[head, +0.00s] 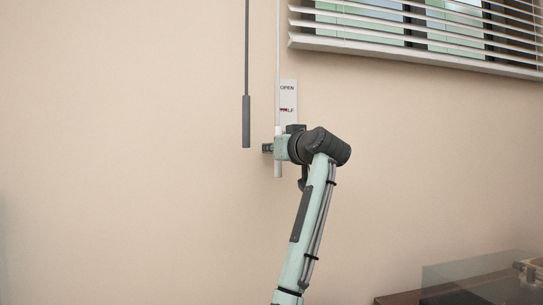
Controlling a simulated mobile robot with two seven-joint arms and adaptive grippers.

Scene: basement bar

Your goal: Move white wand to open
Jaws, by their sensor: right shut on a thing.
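The white wand (278,60) hangs down in front of the wall, to the left of the window blind. Its thicker lower end (278,171) shows just below my right gripper (269,147). My right gripper is shut on the white wand near that lower end, and its fingers hide part of it. A white label plate (289,97) on the wall behind reads OPEN at its top, with a red mark and partly hidden letters lower down. My left gripper is not in view.
A dark grey wand (246,121) hangs just left of the white one, close to my right gripper. White slatted blinds (420,40) cover the window at upper right. A brown surface with a clear box (480,275) is at lower right. The wall at left is bare.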

